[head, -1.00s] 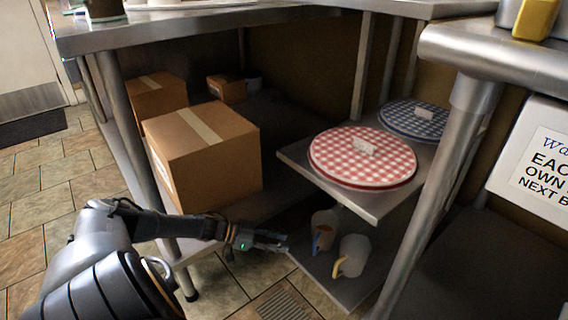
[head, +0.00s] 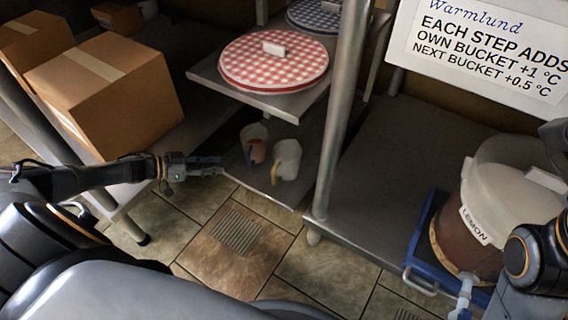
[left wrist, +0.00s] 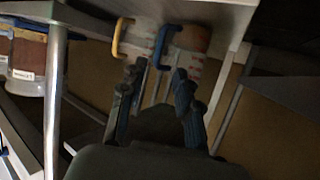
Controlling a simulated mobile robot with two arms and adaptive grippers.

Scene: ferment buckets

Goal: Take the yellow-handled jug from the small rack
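The yellow-handled jug (head: 288,155) is pale and stands on the low shelf under the counter. A blue-handled jug (head: 255,133) with orange-brown contents stands beside it, to its left. My left gripper (head: 220,167) is to the left of both jugs, apart from them. In the left wrist view my left gripper (left wrist: 160,80) has its fingers spread with nothing between them. The blue handle (left wrist: 162,45) is ahead of the fingers there, and the yellow handle (left wrist: 120,38) is further left. My right arm shows at the right edge; its gripper is out of view.
A shelf with a red-checked lid (head: 272,75) hangs over the jugs. A cardboard box (head: 105,95) is at the left. A metal post (head: 337,120) stands right of the jugs. A LEMON bucket (head: 455,235) sits in a blue tray (head: 420,275) at the right.

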